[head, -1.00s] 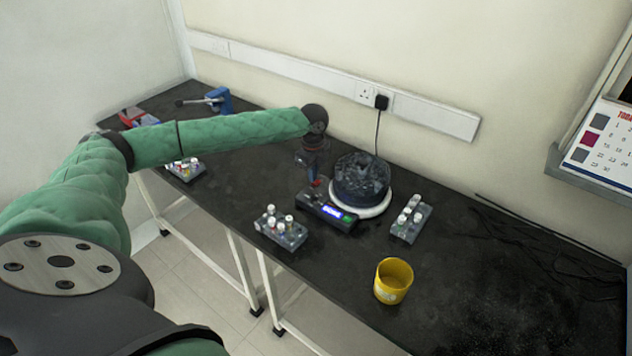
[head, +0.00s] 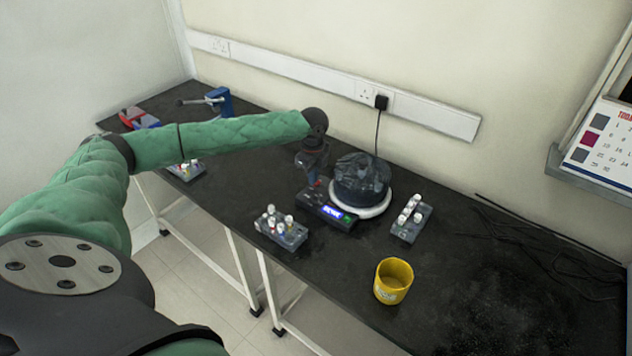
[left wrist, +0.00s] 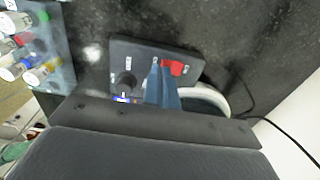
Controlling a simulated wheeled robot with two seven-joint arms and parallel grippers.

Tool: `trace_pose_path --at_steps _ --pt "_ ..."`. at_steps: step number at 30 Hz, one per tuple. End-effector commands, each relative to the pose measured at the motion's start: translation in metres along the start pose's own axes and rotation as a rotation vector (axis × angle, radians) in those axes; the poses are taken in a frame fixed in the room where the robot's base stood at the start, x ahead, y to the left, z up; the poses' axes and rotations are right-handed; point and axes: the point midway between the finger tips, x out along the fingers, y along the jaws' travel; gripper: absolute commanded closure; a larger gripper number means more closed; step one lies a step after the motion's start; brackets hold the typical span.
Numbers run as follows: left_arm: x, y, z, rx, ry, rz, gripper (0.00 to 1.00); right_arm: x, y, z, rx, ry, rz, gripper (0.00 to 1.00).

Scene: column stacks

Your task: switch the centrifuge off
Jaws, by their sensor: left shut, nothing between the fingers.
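The centrifuge (head: 362,178) is a dark drum on a white round base, standing on the black bench. Its black control box (head: 335,216) is in front, with a lit blue display and a small green spot. In the left wrist view, the control box (left wrist: 135,58) shows a black knob and a red switch (left wrist: 174,68). My left gripper (head: 313,182) is over the left end of the box, pointing down. Its blue fingers (left wrist: 162,86) are shut and empty, right beside the red switch and partly over it. I cannot tell whether they touch it. My right gripper is not in view.
Vial racks stand left (head: 281,231) and right (head: 411,219) of the centrifuge, and another (head: 187,169) farther left. A black cable runs to the wall socket (head: 366,91). The bench's right side is mostly clear.

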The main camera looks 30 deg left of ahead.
Motion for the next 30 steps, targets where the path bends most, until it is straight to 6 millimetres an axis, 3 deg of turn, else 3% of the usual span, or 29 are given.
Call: trace_pose_path --at_steps 30 --pt "0.009 0.000 0.000 0.000 0.000 0.000 1.00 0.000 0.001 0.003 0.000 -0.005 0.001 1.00"
